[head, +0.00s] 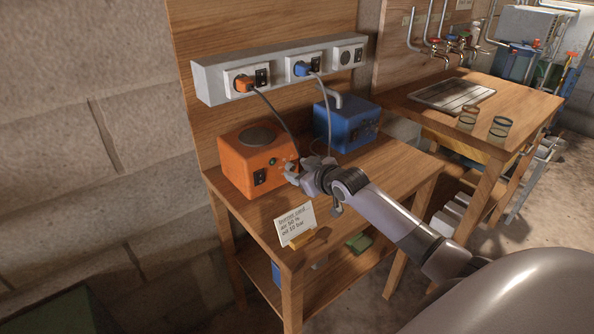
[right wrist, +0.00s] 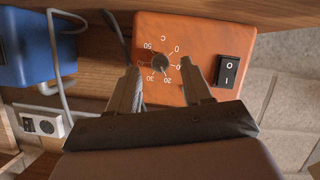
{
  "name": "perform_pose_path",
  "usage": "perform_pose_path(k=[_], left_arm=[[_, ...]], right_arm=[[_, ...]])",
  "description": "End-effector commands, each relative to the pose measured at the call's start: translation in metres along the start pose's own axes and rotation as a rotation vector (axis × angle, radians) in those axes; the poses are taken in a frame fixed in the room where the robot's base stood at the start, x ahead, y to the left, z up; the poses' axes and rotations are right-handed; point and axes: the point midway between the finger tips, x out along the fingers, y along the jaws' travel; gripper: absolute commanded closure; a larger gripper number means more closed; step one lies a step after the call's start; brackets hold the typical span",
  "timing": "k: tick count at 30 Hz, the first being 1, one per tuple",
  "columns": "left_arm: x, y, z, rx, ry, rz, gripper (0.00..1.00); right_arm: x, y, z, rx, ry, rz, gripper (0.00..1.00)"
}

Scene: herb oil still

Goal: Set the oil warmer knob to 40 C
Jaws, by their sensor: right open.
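The orange box (head: 255,160) with a round dark plate on top, apparently the oil warmer, stands on the wooden bench. In the right wrist view its front (right wrist: 200,32) shows upside down, with a dark knob (right wrist: 160,62) on a white C scale. The marks 20, 30 and 50 can be read; others are partly hidden, and the knob's pointer is unclear. My right gripper (right wrist: 160,72) is open, its fingers on either side of the knob in the picture; I cannot tell whether they touch it. My left gripper is out of view.
A black rocker switch (right wrist: 228,72) sits beside the dial. A blue box (head: 345,122) stands right of the warmer. Cables hang from the socket strip (head: 215,82). A card (head: 294,224) stands at the bench's front edge. The bench's right part is clear.

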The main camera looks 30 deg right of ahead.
Motion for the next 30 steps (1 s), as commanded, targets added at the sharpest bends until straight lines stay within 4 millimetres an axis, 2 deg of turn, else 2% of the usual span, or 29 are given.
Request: perform_pose_path(k=[6,16,18,21,30], left_arm=[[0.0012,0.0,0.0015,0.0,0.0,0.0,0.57],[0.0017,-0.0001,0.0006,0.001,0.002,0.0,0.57],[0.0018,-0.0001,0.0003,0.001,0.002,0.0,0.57],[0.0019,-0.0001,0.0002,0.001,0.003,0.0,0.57],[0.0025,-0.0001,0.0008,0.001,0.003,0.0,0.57]], right_arm=[[0.0122,-0.0005,-0.0003,-0.001,0.001,0.0,0.51],[0.0138,-0.0005,-0.0003,-0.001,0.001,0.0,0.51],[0.0137,-0.0005,-0.0003,-0.001,0.001,0.0,0.73],[0.0136,-0.0005,-0.0003,-0.001,0.001,0.0,1.0],[0.0137,-0.0002,0.0002,0.019,0.001,-0.009,1.0]])
